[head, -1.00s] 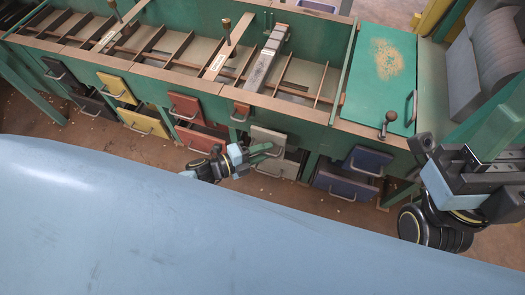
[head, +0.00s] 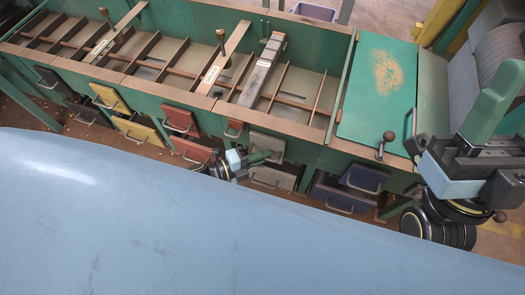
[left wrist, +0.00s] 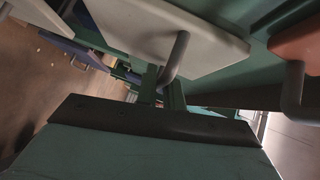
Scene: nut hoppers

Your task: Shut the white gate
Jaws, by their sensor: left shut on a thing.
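The white gate (head: 266,147) is the upper pale panel on the front of the green hopper bench, right of the red gates. A second pale panel with a handle (head: 271,178) hangs below it. In the left wrist view the white gate (left wrist: 150,28) fills the upper middle, with its grey bar handle (left wrist: 177,57) reaching down to my fingers. My left gripper (head: 266,156) is shut on that handle; its green fingers also show in the left wrist view (left wrist: 161,92). My right gripper (head: 488,115) is at the right edge; its jaw opening is unclear.
Yellow (head: 109,97), red (head: 180,121) and blue (head: 364,178) gates with handles flank the white one. A green lid (head: 378,90) with a knobbed lever covers the bench's right end. A large smooth blue surface (head: 180,230) fills the foreground.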

